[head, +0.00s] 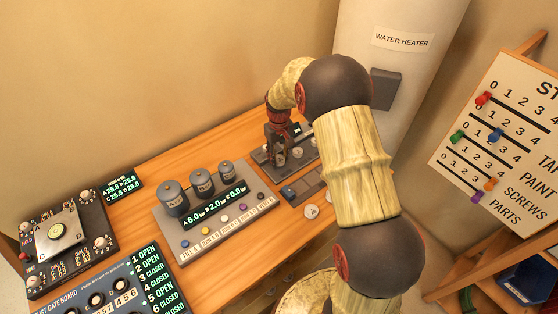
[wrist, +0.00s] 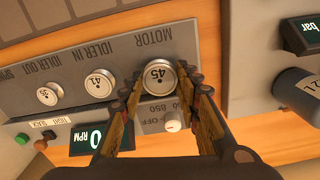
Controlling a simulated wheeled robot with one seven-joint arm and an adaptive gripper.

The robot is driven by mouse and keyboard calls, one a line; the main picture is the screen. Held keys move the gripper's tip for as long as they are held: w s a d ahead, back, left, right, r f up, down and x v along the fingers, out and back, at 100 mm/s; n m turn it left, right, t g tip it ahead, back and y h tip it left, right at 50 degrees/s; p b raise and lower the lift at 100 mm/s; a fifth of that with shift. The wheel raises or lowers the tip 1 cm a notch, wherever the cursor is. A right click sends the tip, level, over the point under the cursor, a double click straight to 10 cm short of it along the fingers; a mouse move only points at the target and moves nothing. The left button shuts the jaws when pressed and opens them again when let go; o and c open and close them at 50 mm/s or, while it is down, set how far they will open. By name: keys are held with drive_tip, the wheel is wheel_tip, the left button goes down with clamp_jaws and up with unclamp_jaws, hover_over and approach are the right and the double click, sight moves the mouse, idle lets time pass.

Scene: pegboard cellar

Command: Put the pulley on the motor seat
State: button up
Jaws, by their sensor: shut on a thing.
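A round silver pulley marked 45 (wrist: 159,74) is between the fingertips of my gripper (wrist: 160,88) in the wrist view. My gripper is shut on it. The pulley lies just by the upside-down word MOTOR on a grey panel (wrist: 75,62). The motor seat itself is hidden behind the pulley and fingers, and I cannot tell whether the pulley is resting on it or held just above. In the head view my gripper (head: 278,156) is over the grey panel at the back of the bench, and the pulley is hard to make out.
Discs marked 42 (wrist: 99,83) and another number (wrist: 50,94) sit at the idler labels. A white knob (wrist: 172,122) and an RPM display (wrist: 86,138) are close to my fingers. In the head view, a loose pale disc (head: 311,211) and a cylinder station (head: 215,225) are nearer.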

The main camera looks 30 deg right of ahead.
drive_tip(key=shift+f, duration=0.8)
drive_tip(key=shift+f, duration=0.2)
drive_tip(key=o, duration=1.2)
drive_tip(key=shift+c, duration=0.2)
